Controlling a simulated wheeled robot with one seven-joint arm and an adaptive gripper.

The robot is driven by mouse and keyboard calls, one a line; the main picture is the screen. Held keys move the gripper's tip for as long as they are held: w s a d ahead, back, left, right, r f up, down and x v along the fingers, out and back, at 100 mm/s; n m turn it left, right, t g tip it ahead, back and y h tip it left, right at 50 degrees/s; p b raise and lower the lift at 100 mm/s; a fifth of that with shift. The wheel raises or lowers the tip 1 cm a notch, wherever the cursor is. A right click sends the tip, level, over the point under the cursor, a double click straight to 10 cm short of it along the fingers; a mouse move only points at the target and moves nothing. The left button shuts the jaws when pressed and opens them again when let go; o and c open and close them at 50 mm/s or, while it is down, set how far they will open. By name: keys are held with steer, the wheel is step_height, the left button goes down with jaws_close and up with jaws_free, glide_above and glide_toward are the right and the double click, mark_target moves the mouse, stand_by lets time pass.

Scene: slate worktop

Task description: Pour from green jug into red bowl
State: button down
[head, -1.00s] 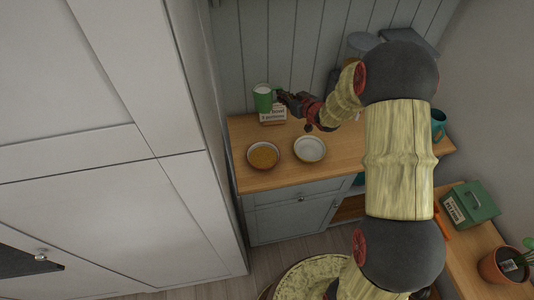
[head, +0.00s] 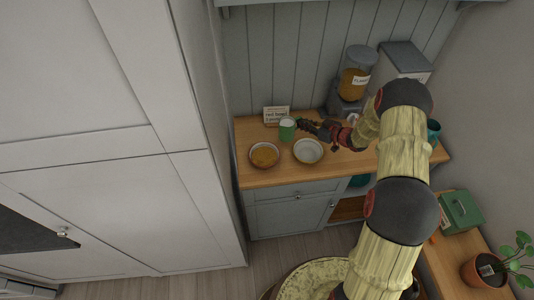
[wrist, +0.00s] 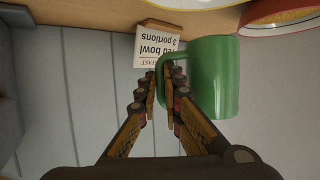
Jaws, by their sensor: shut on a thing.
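The green jug (head: 287,132) is in my gripper (head: 302,125), which comes from the right and is shut on the jug's handle. In the wrist view the jug (wrist: 212,75) looks close to upright, with the fingers (wrist: 165,82) on its handle. The head view shows a pale top on it; whether it clears the worktop I cannot tell. The red bowl (head: 265,155), with orange-brown contents, stands in front and left of the jug. Its red outside shows in the wrist view (wrist: 284,14). The jug is apart from it.
A pale bowl (head: 308,151) stands right of the red bowl, close to it. A card (head: 277,113) reading "red bowl 3 portions" stands behind the jug. A dispenser (head: 355,80) stands at the back right. A tall cabinet (head: 110,200) fills the left.

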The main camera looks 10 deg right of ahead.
steer(key=shift+s+d+f, duration=0.25)
steer(key=shift+s+f, duration=0.05)
steer(key=shift+s, duration=0.05)
steer(key=shift+r, duration=0.1)
steer(key=a+r+n+h+b, duration=0.1)
steer(key=s+a+r+n+h+b, duration=0.1)
steer(key=n, duration=0.1)
steer(key=shift+a+r+t+b, duration=0.1)
steer(key=shift+a+t+b, duration=0.1)
steer(key=shift+t+b, duration=0.15)
stand_by(0.6)
steer(key=shift+s+a+r+b, duration=0.15)
steer(key=shift+a+r+b, duration=0.1)
steer(key=shift+b, duration=0.1)
steer(key=shift+s+a+r+n+h+b, duration=0.1)
steer(key=shift+s+a+n+h+b, duration=0.1)
steer(key=shift+n+h+b, duration=0.15)
steer(key=shift+a+r, duration=0.1)
steer(key=shift+a+n, duration=0.15)
steer(key=shift+n, duration=0.1)
